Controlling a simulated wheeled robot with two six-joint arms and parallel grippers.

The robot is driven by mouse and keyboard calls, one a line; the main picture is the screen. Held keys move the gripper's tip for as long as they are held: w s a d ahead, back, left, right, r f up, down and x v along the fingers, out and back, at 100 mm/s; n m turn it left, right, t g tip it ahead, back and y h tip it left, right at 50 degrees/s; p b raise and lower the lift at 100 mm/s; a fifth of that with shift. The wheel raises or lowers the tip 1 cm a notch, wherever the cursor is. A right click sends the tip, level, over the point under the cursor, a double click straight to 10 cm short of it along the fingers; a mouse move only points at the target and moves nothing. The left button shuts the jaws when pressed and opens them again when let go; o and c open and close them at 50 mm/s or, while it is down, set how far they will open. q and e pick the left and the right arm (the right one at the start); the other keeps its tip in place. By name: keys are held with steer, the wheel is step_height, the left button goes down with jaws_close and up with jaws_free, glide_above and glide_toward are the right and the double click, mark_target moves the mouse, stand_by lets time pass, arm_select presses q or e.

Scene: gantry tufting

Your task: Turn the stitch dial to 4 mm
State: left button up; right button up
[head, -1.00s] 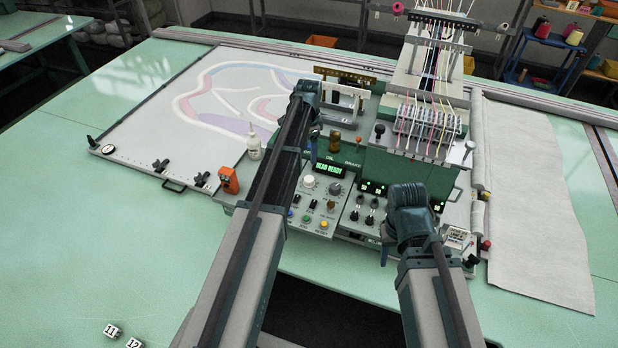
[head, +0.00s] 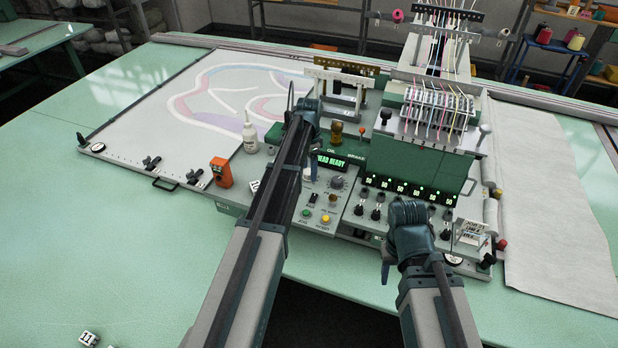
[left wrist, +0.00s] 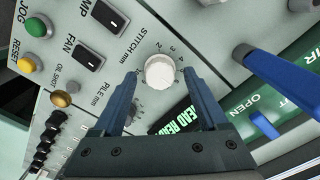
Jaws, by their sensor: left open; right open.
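The stitch dial (left wrist: 159,72) is a round white knob beside the label "STITCH mm" in the left wrist view. Small numbers ring it; I cannot tell which one it points at. My left gripper (left wrist: 160,78) is open, with its blue fingers on either side of the dial and gaps showing between them and the knob. In the head view the dial (head: 309,173) is partly covered by my left arm, which also hides that gripper's fingertips. My right gripper (head: 387,272) hangs at the front of the machine, apart from the dial; its fingers show poorly.
The FAN switch (left wrist: 89,53), oil shot knob (left wrist: 61,99) and green jog button (left wrist: 38,27) are near the dial. The lit "HEAD READY" display (head: 330,162) lies behind. An orange device (head: 221,172) and white bottle (head: 249,135) stand to the left.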

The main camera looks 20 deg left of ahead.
arm_select(q)
steer(key=shift+f, duration=0.5)
steer(key=shift+c, duration=0.3)
jaws_close()
steer(key=shift+n, duration=0.3)
steer(key=n, duration=1.2)
steer(key=shift+n, duration=0.3)
